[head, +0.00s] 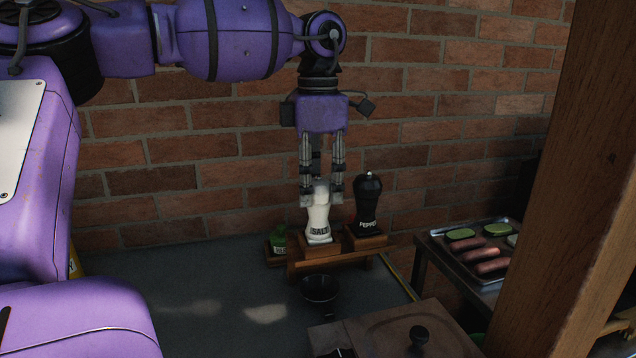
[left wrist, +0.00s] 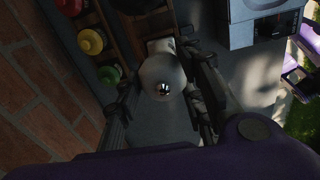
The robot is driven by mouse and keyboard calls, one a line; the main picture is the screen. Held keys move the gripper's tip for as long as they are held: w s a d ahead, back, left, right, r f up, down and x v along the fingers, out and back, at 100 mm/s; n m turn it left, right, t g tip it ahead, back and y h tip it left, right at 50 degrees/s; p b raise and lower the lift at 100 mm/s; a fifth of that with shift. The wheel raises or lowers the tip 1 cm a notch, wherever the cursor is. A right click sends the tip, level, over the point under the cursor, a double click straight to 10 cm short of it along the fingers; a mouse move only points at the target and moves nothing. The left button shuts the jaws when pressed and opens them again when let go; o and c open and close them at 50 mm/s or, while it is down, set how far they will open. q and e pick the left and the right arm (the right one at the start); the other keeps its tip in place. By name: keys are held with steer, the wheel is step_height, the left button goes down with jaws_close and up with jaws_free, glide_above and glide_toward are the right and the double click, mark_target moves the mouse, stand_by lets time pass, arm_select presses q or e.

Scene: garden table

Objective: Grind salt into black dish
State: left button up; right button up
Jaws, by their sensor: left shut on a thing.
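A white salt grinder (head: 319,222) stands upright on a wooden stand (head: 330,268) against the brick wall. My left gripper (head: 321,198) points down from above and is shut on the top of the salt grinder. In the left wrist view, the grinder's round white top (left wrist: 160,78) sits between the fingers of the left gripper (left wrist: 158,100). The black dish (head: 320,289) is on the dark table just in front of the stand and looks empty. My right gripper is not in view.
A black pepper grinder (head: 368,205) stands close to the right of the salt. A small green jar (head: 278,240) is at its left. A tray (head: 450,262) of sausages lies beyond, behind a wooden post (head: 570,180).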

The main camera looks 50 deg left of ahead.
mark_target(318, 180)
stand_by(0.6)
arm_select(q)
steer(key=o, duration=1.1)
steer(key=shift+r, duration=0.1)
step_height(318, 180, up, 12)
